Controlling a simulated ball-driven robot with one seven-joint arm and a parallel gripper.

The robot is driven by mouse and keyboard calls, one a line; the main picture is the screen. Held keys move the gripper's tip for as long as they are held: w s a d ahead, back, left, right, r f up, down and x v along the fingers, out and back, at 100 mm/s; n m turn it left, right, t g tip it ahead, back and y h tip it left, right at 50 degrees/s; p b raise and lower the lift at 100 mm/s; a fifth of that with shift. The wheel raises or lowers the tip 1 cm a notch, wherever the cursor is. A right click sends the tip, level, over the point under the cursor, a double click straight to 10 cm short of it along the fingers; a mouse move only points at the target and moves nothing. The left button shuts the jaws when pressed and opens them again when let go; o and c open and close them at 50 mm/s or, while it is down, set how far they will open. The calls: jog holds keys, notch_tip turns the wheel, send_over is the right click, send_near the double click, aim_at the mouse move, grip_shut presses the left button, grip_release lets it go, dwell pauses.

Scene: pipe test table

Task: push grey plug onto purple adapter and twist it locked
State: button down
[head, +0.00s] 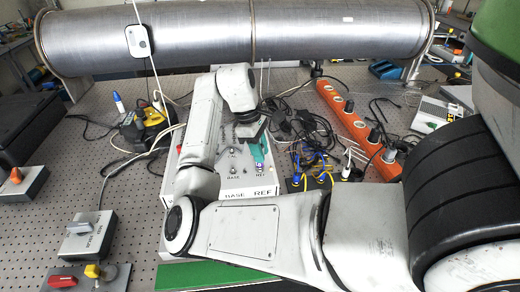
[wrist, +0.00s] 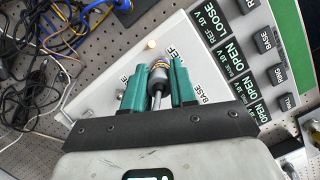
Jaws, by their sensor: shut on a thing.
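My gripper (head: 261,153) is over the white panel box (head: 222,183), near its REF marking. In the wrist view, its two green fingers (wrist: 159,70) are shut on a small grey metal plug (wrist: 158,78). The plug lies in line with the fingers, above the panel near the REF label. I cannot tell whether it touches anything beneath.
Black buttons and labels such as OPEN (wrist: 232,54) line one side of the panel. Blue and yellow cables (head: 314,178) and tangled black leads lie right of the box. An orange power strip (head: 350,122) and a large steel pipe (head: 200,34) stand beyond.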

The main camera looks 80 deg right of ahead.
jog(key=shift+f, duration=0.1)
jog(key=shift+m, duration=0.7)
jog(key=c, duration=1.3)
grip_release()
jog(key=shift+m+y, duration=0.3)
jog(key=shift+m, duration=0.1)
jog(key=o, duration=0.5)
jog(key=v, duration=1.1)
jog(key=shift+b, duration=0.3)
jog(key=shift+f, duration=0.1)
